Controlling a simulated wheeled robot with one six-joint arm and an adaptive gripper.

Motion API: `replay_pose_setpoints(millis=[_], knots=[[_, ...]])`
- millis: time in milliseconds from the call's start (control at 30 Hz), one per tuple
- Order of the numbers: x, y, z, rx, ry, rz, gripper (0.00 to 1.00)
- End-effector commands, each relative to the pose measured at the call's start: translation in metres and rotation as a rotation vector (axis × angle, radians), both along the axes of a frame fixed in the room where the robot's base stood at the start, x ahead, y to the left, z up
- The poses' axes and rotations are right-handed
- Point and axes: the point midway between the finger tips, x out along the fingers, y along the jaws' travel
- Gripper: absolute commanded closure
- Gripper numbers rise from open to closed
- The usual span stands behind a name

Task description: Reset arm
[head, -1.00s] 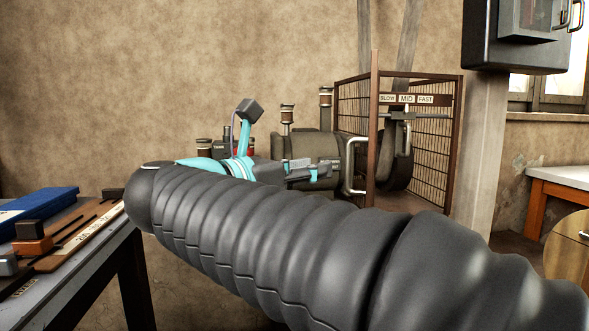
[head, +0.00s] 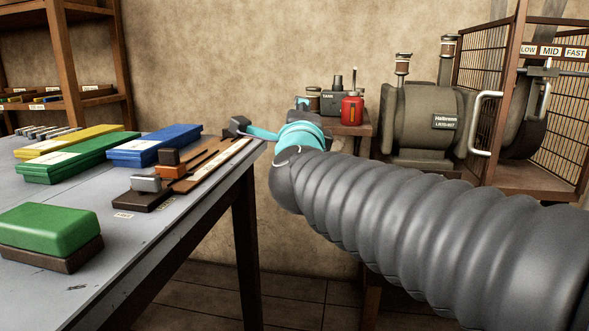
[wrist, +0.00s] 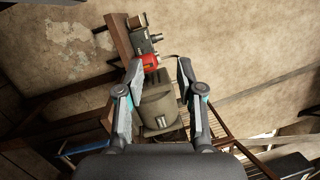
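My gripper (wrist: 158,85) shows in the wrist view with its two fingers spread apart and nothing between them. Beyond the fingers, the wrist view shows the grey motor (wrist: 160,105) and a red can (wrist: 149,62). In the head view my dark ribbed arm reaches from the lower right towards the middle. Its turquoise wrist sits near the right end of the workbench (head: 215,215).
The bench holds green, yellow and blue boxes (head: 155,145) and a green block (head: 48,228). Behind my arm stand the motor (head: 422,120), a red can (head: 352,109) and a wire cage (head: 555,120) with speed labels. A wooden shelf (head: 122,60) stands at the back left.

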Motion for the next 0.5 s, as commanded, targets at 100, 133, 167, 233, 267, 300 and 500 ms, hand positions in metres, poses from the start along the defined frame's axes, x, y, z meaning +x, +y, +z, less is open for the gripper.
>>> replay_pose_setpoints(millis=[100,133,167,233,267,300,500], knots=[[-0.011,0.027,-0.031,-0.278,0.067,0.154,0.63],[-0.015,0.033,-0.041,-0.351,0.085,0.193,0.63],[-0.02,0.038,-0.051,-0.424,0.102,0.234,0.63],[-0.033,0.046,-0.078,-0.592,0.145,0.324,0.63],[-0.04,0.048,-0.09,-0.664,0.164,0.364,0.63],[-0.049,0.05,-0.107,-0.757,0.188,0.417,0.63],[-0.11,0.026,-0.198,-1.209,0.351,0.676,0.63]])
